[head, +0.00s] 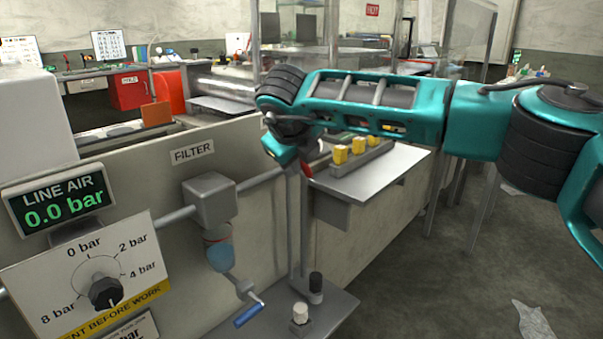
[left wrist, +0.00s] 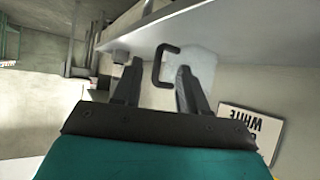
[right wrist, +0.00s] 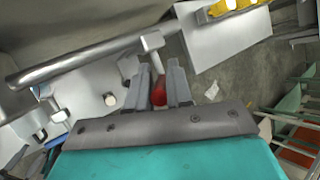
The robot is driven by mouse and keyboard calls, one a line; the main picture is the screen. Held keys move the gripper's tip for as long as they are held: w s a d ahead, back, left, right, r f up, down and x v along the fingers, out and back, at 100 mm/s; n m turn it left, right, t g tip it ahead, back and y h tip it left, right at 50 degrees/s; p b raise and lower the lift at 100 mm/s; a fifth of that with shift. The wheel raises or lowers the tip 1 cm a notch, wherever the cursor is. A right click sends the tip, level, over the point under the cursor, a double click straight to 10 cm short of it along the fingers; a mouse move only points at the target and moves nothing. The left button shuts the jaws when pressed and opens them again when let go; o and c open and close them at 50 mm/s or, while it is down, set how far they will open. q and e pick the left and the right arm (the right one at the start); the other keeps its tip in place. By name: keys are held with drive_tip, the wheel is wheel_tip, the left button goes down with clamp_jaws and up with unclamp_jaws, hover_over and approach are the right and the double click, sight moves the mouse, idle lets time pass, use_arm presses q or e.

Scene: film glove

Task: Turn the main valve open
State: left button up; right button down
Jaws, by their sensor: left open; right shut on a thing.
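A red handle (right wrist: 159,92), which looks like the main valve's lever, sits between the fingers of my right gripper (right wrist: 158,85). The gripper is shut on it. A metal pipe with a block-shaped fitting (right wrist: 152,41) runs just beyond. In the head view a bit of red handle (head: 307,170) shows by my right gripper (head: 298,160), largely hidden by my arm. The line air display (head: 58,207) reads 0.0 bar. My left gripper (left wrist: 160,80) is open and empty in the left wrist view, with a black bracket-shaped handle (left wrist: 165,65) beyond its fingers.
A filter (head: 210,200) with a blue bowl and a blue lever (head: 248,313) hangs on the wall. A pressure dial (head: 105,291) is at lower left. A shelf (head: 380,180) with yellow blocks stands behind my right gripper. The floor at right is mostly open.

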drive_tip(key=shift+s+a+f+t+h+b, duration=0.15)
drive_tip(key=shift+t+h+b, duration=0.2)
drive_tip(key=shift+b, duration=0.25)
drive_tip(key=c, duration=1.1)
unclamp_jaws()
drive_tip(key=v, duration=1.3)
drive_tip(key=shift+p, duration=0.45)
